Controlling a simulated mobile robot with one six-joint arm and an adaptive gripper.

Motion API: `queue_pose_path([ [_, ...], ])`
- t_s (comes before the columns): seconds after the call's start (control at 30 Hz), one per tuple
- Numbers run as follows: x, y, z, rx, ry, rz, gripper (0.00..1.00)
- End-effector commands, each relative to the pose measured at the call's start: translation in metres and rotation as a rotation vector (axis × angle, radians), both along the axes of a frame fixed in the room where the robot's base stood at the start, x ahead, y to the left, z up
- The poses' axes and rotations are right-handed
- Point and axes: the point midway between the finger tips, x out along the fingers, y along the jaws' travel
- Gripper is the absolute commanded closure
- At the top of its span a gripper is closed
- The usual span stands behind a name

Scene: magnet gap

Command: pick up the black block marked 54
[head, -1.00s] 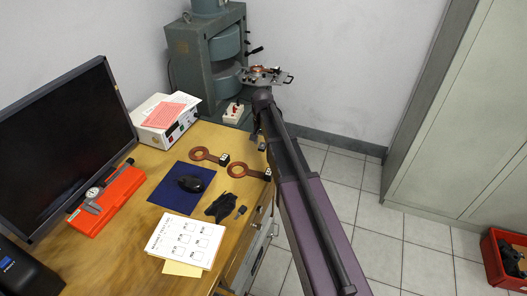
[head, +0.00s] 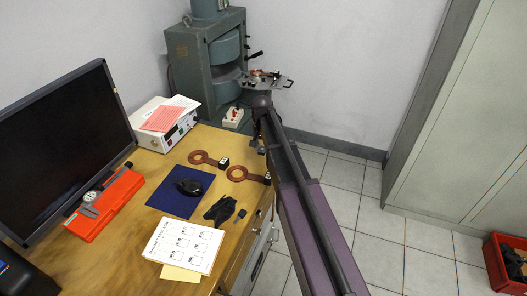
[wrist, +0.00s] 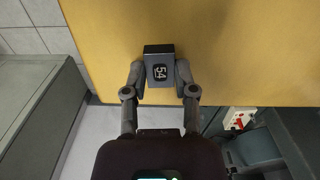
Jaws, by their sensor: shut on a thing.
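The black block marked 54 (wrist: 160,66) sits between the fingertips of my gripper (wrist: 160,76) in the wrist view, its white number facing the camera. Both fingers touch its sides and are shut on it. The block shows against the wooden desk top (wrist: 235,45), near the desk's edge; I cannot tell whether it touches the desk. In the head view my arm reaches up to the desk's far right edge, and the held block is not clearly visible there.
A switch box (head: 235,117) stands by the green magnet (head: 195,62).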

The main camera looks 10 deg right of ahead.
Motion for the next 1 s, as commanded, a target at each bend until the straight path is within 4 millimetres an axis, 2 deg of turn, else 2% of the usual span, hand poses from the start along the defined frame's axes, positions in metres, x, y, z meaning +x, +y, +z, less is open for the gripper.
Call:
queue_pose_path([
  [0.17, 0.0, 0.0, 0.004, 0.0, 0.0, 0.0, 1.0],
  [1.0, 0.0, 0.0, 0.049, 0.0, 0.0, 0.0, 1.0],
])
